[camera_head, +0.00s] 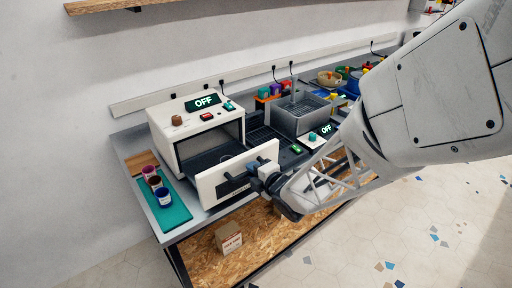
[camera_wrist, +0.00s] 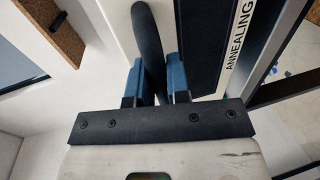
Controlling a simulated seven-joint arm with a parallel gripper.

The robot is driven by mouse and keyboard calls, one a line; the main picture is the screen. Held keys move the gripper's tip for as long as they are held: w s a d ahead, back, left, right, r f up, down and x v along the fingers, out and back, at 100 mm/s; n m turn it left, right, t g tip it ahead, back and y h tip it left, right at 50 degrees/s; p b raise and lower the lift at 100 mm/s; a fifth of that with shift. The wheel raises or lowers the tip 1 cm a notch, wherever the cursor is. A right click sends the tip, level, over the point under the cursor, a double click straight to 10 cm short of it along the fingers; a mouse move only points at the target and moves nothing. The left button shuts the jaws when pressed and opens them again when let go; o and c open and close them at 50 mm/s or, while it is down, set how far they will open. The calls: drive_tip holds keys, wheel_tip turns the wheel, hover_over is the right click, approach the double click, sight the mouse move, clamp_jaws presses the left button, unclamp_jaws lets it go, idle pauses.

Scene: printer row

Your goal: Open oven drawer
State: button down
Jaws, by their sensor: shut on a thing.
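The white oven (camera_head: 205,135) stands on the grey counter with its display reading OFF. Its drawer, with a white front panel (camera_head: 213,188), is pulled out, and a dark tray (camera_head: 208,160) shows behind the panel. My gripper (camera_head: 248,182) is at the front of the panel, shut on the dark drawer handle. In the wrist view, the blue fingers of my gripper (camera_wrist: 157,80) sit on either side of the dark handle (camera_wrist: 148,45). The drawer front (camera_wrist: 125,30) beside it bears the word ANNEALING. My gripper hides part of the handle in the head view.
A teal mat (camera_head: 165,209) with several small jars lies left of the oven. A grey box-shaped device (camera_head: 299,115) stands to the right, with bins behind it. A cardboard box (camera_head: 228,238) sits on the lower wooden shelf. Open floor lies in front.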

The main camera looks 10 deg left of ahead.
drive_tip(key=shift+s+d, duration=0.1)
drive_tip(key=c, duration=1.1)
unclamp_jaws()
drive_tip(key=shift+s+d, duration=0.1)
drive_tip(key=v, duration=0.7)
drive_tip(key=shift+s+d, duration=0.2)
drive_tip(key=shift+r, duration=0.1)
